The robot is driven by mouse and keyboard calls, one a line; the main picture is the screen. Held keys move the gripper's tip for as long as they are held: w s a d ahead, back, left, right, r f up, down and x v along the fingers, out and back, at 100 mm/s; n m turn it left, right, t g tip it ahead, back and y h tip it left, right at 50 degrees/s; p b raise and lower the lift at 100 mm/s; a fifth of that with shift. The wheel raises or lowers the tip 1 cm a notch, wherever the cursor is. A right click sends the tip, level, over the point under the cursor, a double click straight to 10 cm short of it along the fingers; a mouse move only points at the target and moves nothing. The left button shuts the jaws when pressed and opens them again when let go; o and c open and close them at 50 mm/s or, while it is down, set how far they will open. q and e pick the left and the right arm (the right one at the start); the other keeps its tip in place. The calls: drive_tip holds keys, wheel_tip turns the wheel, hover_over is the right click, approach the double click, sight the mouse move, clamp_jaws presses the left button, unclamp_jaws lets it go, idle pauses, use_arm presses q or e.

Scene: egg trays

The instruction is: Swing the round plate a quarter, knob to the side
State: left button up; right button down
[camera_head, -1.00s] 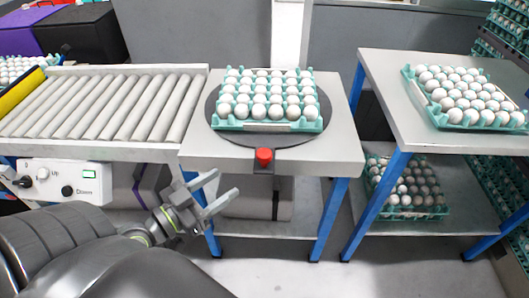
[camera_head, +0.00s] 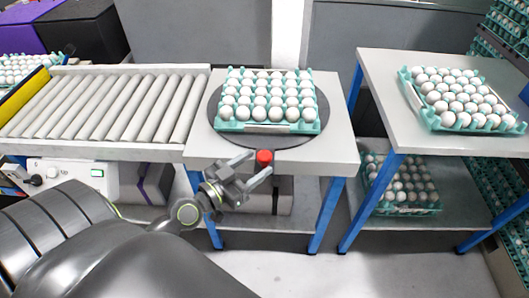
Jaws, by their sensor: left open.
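The dark round plate (camera_head: 293,141) lies on the middle table. A green egg tray (camera_head: 250,127) full of white eggs rests on it. The plate's red knob (camera_head: 264,157) is on its front side, at the table's front edge. My left gripper (camera_head: 258,168) is open just in front of the table edge. Its fingers point up and right toward the knob, one finger tip close to the knob's left and the other below it. I cannot tell whether either touches it. My right gripper is not in view.
A roller conveyor (camera_head: 100,108) adjoins the table on the left, with a control box (camera_head: 75,178) below it. A second table (camera_head: 385,85) on the right bears another egg tray (camera_head: 436,122). A further egg tray (camera_head: 405,208) sits on its lower shelf. Bare floor shows in front.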

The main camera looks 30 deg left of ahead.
sight(265, 158)
use_arm(q)
drive_tip(key=shift+p+x, duration=0.45)
drive_tip(key=shift+x, duration=1.5)
clamp_jaws()
